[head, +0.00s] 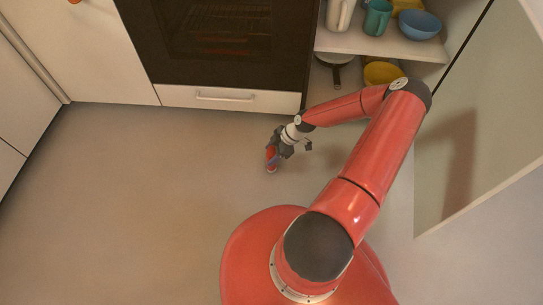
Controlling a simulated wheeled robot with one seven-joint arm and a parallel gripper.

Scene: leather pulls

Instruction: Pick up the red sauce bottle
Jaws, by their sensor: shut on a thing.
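The red sauce bottle (271,158) is small in the head view, near the middle, in front of the oven drawer. My gripper (273,150) is shut on it, with the dark fingers around its upper part. The bottle's lower part shows below the fingers. I cannot tell from this high view whether the bottle touches the floor or hangs above it.
A dark oven (215,45) and a white drawer (228,99) stand at the back. An open cupboard (365,45) at the back right holds a blue bowl (419,25), a teal mug (377,18) and a pan (335,60). Its open door (480,130) stands at the right. The left floor is clear.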

